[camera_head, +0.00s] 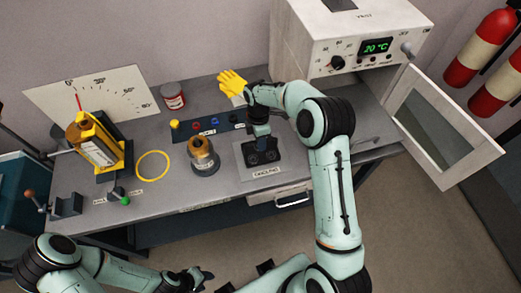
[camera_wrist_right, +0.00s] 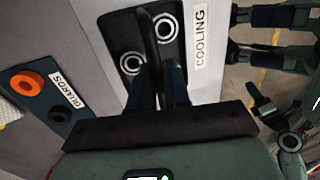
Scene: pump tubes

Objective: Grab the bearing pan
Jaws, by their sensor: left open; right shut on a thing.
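The bearing pan (camera_head: 264,157) is black and lies on the light cooling plate (camera_head: 241,163) on the bench. In the right wrist view the pan (camera_wrist_right: 116,38) carries two ring-shaped bearings (camera_wrist_right: 131,63), one on each side of a raised black handle (camera_wrist_right: 148,32). My right gripper (camera_head: 261,133) points down over the pan, and in its wrist view (camera_wrist_right: 160,72) it is shut on the handle. The fingers hide the handle's near end. My left gripper (camera_head: 201,276) is open and empty, low in the head view, in front of the bench and away from the pan.
A white oven (camera_head: 345,45) with an open door (camera_head: 445,125) stands right of the pan. A yellow glove (camera_head: 232,83) lies behind.

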